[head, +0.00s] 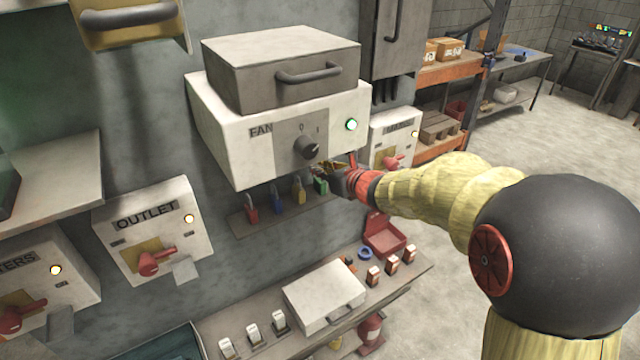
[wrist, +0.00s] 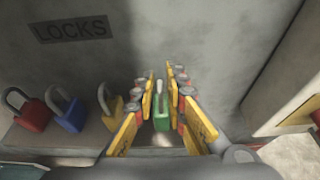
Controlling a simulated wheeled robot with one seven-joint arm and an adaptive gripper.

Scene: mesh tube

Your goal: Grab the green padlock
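The green padlock (wrist: 162,115) stands upright between the two yellow-padded fingers of my gripper (wrist: 161,95) in the wrist view. My gripper is open, with one finger on each side of the padlock and narrow gaps beside its body. Contact at the fingertips is hard to make out. In the head view, the green padlock (head: 321,186) shows just left of my gripper (head: 332,178), at the right end of a row of padlocks under the FAN box. Part of it is hidden by the fingers.
Yellow (wrist: 112,108), blue (wrist: 68,112) and red (wrist: 33,112) padlocks stand left of the green one on a small ledge, below a LOCKS label (wrist: 71,29). The FAN box (head: 270,135) hangs just above. A lower shelf (head: 405,283) holds boxes and a case.

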